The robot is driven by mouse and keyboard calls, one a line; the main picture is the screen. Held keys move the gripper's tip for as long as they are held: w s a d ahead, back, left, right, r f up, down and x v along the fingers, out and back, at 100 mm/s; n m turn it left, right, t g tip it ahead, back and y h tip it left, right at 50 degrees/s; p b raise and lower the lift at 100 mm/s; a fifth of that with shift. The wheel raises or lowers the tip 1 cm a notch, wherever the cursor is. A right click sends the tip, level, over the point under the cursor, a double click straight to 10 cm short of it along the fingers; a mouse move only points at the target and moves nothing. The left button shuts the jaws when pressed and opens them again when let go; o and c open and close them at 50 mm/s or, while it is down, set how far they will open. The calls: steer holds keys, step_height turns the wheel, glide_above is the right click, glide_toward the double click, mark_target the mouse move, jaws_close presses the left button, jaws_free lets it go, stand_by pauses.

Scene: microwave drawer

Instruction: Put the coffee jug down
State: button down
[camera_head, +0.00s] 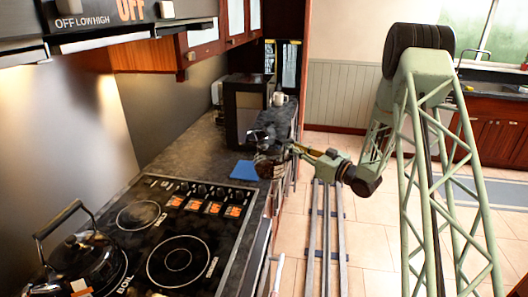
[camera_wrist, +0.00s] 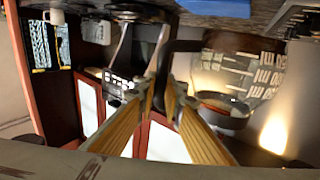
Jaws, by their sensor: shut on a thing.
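The coffee jug (camera_wrist: 243,75) is clear glass with white volume marks and a dark handle. In the wrist view it is right of the two yellowish fingers of my gripper (camera_wrist: 165,98), which are closed on its handle. In the head view the jug (camera_head: 265,167) is small and dark at the end of my arm, by the right edge of the dark countertop (camera_head: 199,150). My gripper (camera_head: 285,148) reaches it from the right. I cannot tell whether its base touches the counter.
A blue flat item (camera_head: 243,169) lies on the counter just left of the jug. A dark boxy appliance (camera_head: 245,112) stands behind, near a white mug (camera_head: 279,99). The stove (camera_head: 165,235) with a black kettle (camera_head: 82,262) is in front. Counter left of the appliance looks clear.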

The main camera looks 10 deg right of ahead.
steer(key=f+x, duration=0.1)
steer(key=x, duration=1.3)
steer(key=shift+w+f+b, duration=0.2)
steer(key=shift+w+b, duration=0.05)
steer(key=shift+b, duration=0.1)
steer(key=shift+f, duration=1.75)
steer(key=shift+f+b, duration=0.2)
steer(key=shift+b, duration=0.25)
steer(key=c, duration=2.7)
jaws_free()
steer(key=shift+r, duration=0.15)
steer(key=p+v, duration=0.1)
steer(key=v, duration=1.1)
steer(key=shift+s, duration=0.1)
